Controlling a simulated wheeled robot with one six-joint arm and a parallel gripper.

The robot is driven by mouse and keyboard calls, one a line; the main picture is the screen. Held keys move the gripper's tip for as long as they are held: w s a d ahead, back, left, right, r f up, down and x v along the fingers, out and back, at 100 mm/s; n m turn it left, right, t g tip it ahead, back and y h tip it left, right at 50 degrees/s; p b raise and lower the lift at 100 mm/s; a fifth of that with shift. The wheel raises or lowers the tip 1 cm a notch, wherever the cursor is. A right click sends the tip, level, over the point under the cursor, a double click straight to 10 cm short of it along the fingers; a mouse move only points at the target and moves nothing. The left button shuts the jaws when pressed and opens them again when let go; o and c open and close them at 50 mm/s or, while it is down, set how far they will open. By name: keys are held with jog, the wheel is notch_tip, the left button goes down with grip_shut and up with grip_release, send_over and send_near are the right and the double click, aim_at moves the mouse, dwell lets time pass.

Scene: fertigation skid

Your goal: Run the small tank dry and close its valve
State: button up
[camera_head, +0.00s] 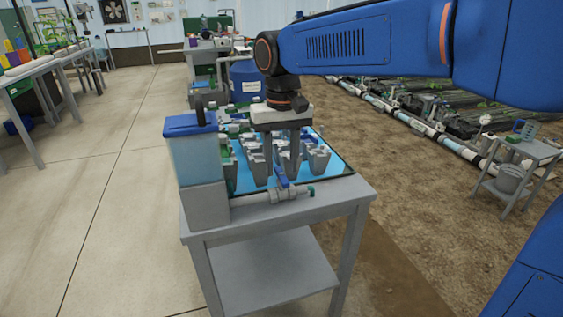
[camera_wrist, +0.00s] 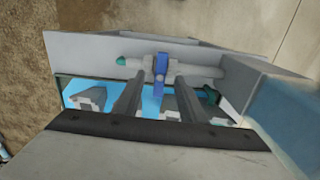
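The small tank (camera_head: 194,158) stands at the left of a grey table, with a blue lid and a pale blue see-through body on a grey block. I cannot tell its liquid level. In front of it lies a grey pipe with the valve (camera_head: 288,194) and a teal end tip. The blue valve handle (camera_head: 281,177) lies across the pipe; it also shows in the wrist view (camera_wrist: 159,78). My gripper (camera_head: 282,165) points down over the valve. In the wrist view its fingers (camera_wrist: 156,84) are apart, with the handle between them and gaps on both sides. Contact is not visible.
A blue tray (camera_head: 336,168) holding several grey fittings fills the table (camera_head: 325,205) behind the valve. A blue barrel (camera_head: 246,82) stands farther back. A small side table (camera_head: 530,147) with a bucket stands at right. The floor at left is clear.

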aim_at(282, 174)
dwell(0.5)
jog(key=shift+f, duration=2.25)
jog(key=shift+c, duration=0.7)
